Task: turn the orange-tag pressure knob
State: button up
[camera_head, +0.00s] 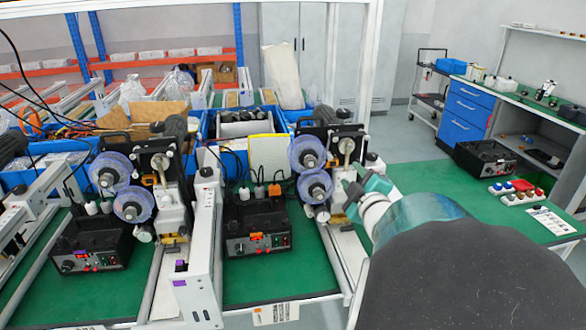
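A black control box (256,243) sits on the green bench between two coder machines. An orange tag (256,236) shows on its front panel, with small knobs and buttons too small to tell apart; which one is the pressure knob I cannot tell. My gripper (352,192) is teal and sits right of the box, in front of or beside the right coder's rollers (311,170). Its fingers are small and seen from behind, so their opening is unclear. I cannot tell whether it touches the coder.
A similar box (92,250) with a purple tag stands at left. White frame rails and posts (205,245) flank the boxes. Blue bins (240,128) and cables lie behind. At right, a green workbench (470,205) holds small colored knobs (515,190) and another black box (486,160).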

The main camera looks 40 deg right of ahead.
jog(key=w+d+f+m, duration=0.3)
jog(key=d+f+m, duration=0.4)
jog(key=f+m, duration=0.4)
jog(key=shift+x, duration=3.5)
jog(key=c, duration=0.7)
jog(key=shift+a+n, duration=0.1)
jog(key=shift+n, duration=1.3)
jog(key=o, duration=0.7)
